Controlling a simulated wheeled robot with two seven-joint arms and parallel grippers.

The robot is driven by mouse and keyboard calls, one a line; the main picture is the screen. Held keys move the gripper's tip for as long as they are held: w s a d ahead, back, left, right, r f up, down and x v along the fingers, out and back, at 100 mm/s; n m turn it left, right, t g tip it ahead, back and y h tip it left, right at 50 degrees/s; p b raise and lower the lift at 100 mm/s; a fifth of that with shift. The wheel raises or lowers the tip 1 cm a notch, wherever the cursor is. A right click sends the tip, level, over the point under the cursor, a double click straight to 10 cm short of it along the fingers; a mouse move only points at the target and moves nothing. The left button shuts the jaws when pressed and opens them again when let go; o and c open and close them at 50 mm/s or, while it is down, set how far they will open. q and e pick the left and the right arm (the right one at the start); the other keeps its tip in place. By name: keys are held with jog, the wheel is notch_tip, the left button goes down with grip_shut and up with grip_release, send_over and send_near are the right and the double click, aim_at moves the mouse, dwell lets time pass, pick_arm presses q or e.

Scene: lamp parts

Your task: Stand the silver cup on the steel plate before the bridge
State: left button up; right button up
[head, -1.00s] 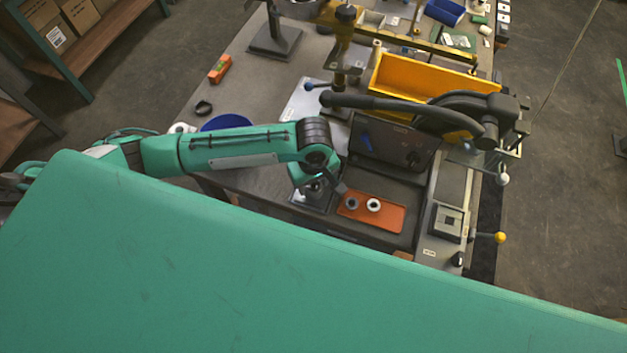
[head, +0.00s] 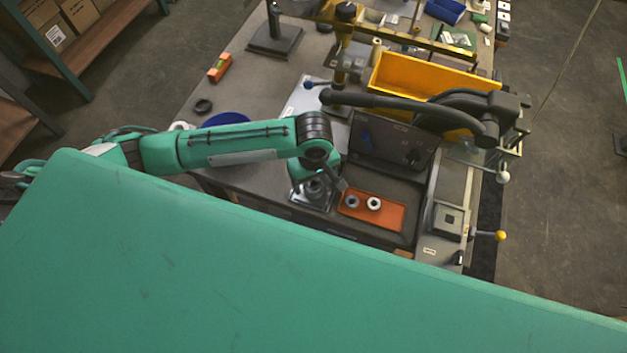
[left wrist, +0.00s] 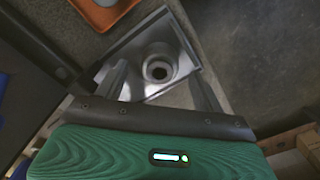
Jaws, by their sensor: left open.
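The silver cup (left wrist: 158,69) stands upright on a square metal base (left wrist: 187,50) in the left wrist view, its dark round opening facing the camera. In the head view the cup (head: 314,188) shows partly under my wrist, on the base beside the orange tray. My left gripper (left wrist: 160,88) is open, its fingers apart on either side of the cup in the picture; I cannot tell whether they touch it. A flat light-grey plate (head: 300,98) lies farther back before the brass-coloured bridge (head: 400,37). My right gripper is not in view.
The orange tray (head: 388,217) holds two small rings. A dark control box (head: 385,145), a long black lever (head: 400,104) and a yellow bin (head: 425,80) stand to the right. A blue round dish (head: 226,119) lies behind my left arm. The left table top is mostly clear.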

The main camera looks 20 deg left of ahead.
pick_arm(q)
notch_tip(320, 180, up, 11)
jog(key=b, duration=0.1)
jog(key=shift+f, duration=0.15)
dwell(0.4)
